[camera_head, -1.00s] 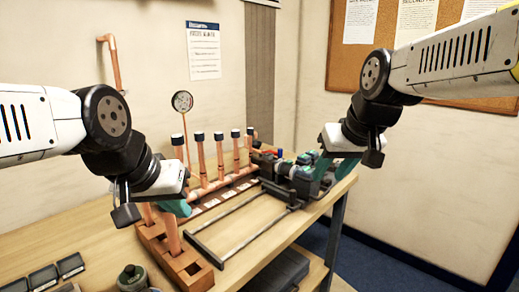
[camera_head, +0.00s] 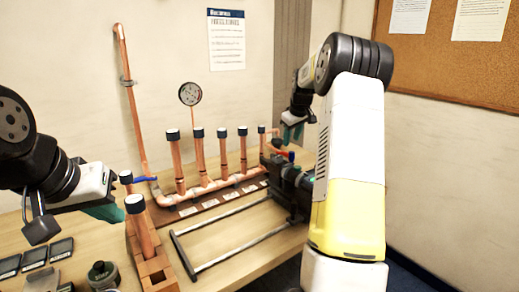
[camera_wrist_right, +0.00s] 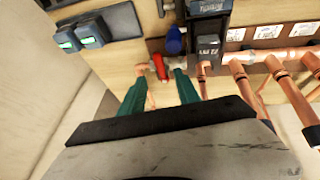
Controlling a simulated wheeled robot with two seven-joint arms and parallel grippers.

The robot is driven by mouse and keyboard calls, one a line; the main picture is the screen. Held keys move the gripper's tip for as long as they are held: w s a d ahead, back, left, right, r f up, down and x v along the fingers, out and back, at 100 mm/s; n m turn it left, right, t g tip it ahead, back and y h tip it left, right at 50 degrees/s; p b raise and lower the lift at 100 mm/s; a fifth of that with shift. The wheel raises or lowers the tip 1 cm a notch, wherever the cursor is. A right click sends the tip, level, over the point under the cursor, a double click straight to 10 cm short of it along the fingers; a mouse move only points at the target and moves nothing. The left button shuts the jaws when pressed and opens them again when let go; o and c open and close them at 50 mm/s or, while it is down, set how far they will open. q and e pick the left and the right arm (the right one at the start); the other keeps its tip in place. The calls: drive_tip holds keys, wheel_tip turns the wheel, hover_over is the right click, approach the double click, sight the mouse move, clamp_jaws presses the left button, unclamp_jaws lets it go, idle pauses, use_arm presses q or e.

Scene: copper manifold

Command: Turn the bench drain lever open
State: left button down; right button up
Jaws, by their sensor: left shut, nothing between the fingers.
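A small red lever (camera_head: 280,153) sits on copper pipework at the right end of the manifold; in the right wrist view the red handle (camera_wrist_right: 159,66) shows close up. No label tells whether it is the drain lever. My right gripper (camera_head: 292,132) is above and behind it in the head view. In the right wrist view its teal fingers (camera_wrist_right: 160,78) are apart, with the red handle just beyond and between their tips; contact cannot be told. My left gripper (camera_head: 108,212) is shut and empty, near the short capped pipe at the left.
A blue handle (camera_wrist_right: 174,40) stands close beside the red one. A dark machine (camera_head: 291,183) sits just right of the manifold. A row of capped copper pipes (camera_head: 200,160), a gauge (camera_head: 190,94) and a blue lever (camera_head: 145,179) lie further left. A metal frame (camera_head: 235,248) lies in front.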

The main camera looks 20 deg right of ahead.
sight(284, 153)
drive_tip(key=x, duration=0.8)
drive_tip(key=shift+w+f, duration=0.1)
drive_tip(key=shift+w, duration=0.1)
clamp_jaws()
idle(1.2)
